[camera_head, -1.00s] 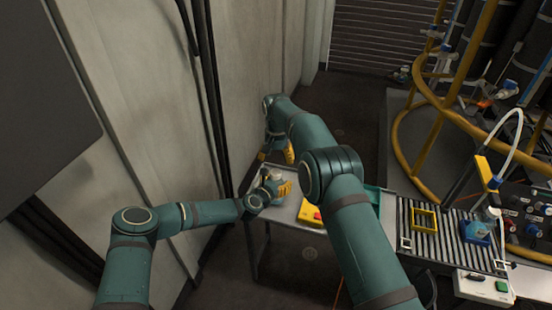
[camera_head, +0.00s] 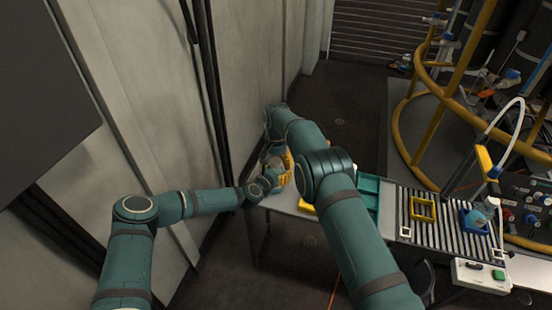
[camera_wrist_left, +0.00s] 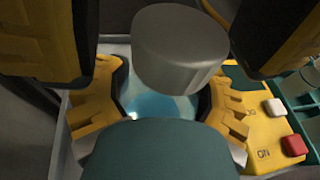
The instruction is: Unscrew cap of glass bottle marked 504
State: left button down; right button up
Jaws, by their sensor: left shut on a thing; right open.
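The glass bottle (camera_wrist_left: 158,103), with bluish contents, shows in the left wrist view, mostly hidden by grippers. Its wide grey cap (camera_wrist_left: 180,50) is on top. No 504 marking is readable. My left gripper (camera_wrist_left: 165,98) is shut around the bottle's body below the cap; in the head view it (camera_head: 277,178) is by the wall. My right gripper (camera_wrist_left: 170,38) has its dark and yellow fingers on both sides of the cap, open, with gaps visible. In the head view my right gripper (camera_head: 284,158) is right above the left one, partly hidden.
A yellow box (camera_wrist_left: 265,140) with an ON label, a red and a white button sits beside the bottle on the grey table (camera_head: 280,201). A green tray (camera_head: 368,188) and a slatted rack (camera_head: 440,218) lie to the right. The wall (camera_head: 240,90) is close on the left.

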grip_shut()
jog(key=n, duration=0.6)
jog(key=shift+r, duration=0.3)
dwell(0.6)
